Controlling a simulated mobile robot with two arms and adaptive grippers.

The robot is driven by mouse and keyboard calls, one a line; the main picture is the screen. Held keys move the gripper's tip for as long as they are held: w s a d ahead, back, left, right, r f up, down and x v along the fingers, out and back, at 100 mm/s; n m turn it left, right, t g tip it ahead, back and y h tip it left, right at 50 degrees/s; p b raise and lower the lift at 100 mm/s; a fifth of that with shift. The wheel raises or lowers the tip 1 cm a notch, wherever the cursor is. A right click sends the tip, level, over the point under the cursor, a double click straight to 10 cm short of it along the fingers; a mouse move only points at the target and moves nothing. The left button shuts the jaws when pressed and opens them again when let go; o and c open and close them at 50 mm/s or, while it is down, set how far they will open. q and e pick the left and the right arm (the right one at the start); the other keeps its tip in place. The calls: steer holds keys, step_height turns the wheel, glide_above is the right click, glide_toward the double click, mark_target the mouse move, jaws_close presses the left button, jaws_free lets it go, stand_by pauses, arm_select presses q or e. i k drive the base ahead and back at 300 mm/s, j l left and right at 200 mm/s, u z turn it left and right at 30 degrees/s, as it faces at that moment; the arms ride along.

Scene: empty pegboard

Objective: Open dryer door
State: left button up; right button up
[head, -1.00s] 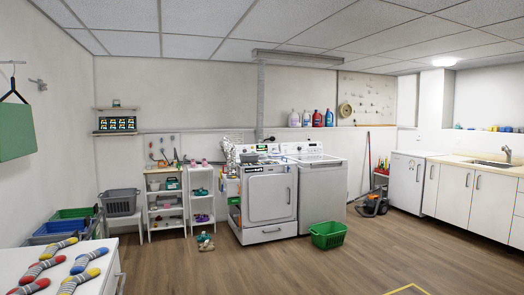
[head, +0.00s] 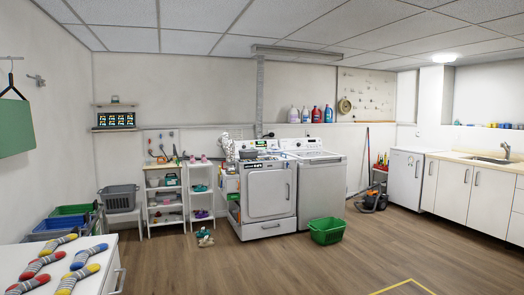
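The dryer (head: 267,207) is the white front-loading machine against the back wall, left of a top-loading washer. Its square front door (head: 267,194) looks closed, with a dark vertical handle (head: 287,193) on the door's right side. It stands across the room, well away from me. Neither of my grippers shows in the head view.
A washer (head: 321,190) stands right of the dryer, with a green basket (head: 326,231) on the floor before it. A white surface with striped socks (head: 76,260) is at front left. The middle floor is clear.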

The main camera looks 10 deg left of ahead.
mark_target(270, 191)
steer(key=i+l+z, duration=0.1)
steer(key=i, duration=0.35)
steer(key=i+l+z, duration=0.1)
steer(key=i, duration=0.35)
steer(key=i+u, duration=0.4)
steer(key=i, duration=0.25)
steer(key=i+l+u, duration=0.15)
steer(key=i+u, duration=0.25)
steer(key=i, duration=0.85)
steer(key=i+j+z, duration=0.15)
steer(key=i, duration=1.1)
steer(key=i+l+z, duration=0.15)
steer(key=i+z, duration=0.15)
steer(key=i, duration=0.65)
steer(key=i+j+z, duration=0.1)
steer(key=i+z, duration=0.15)
steer(key=i, duration=0.7)
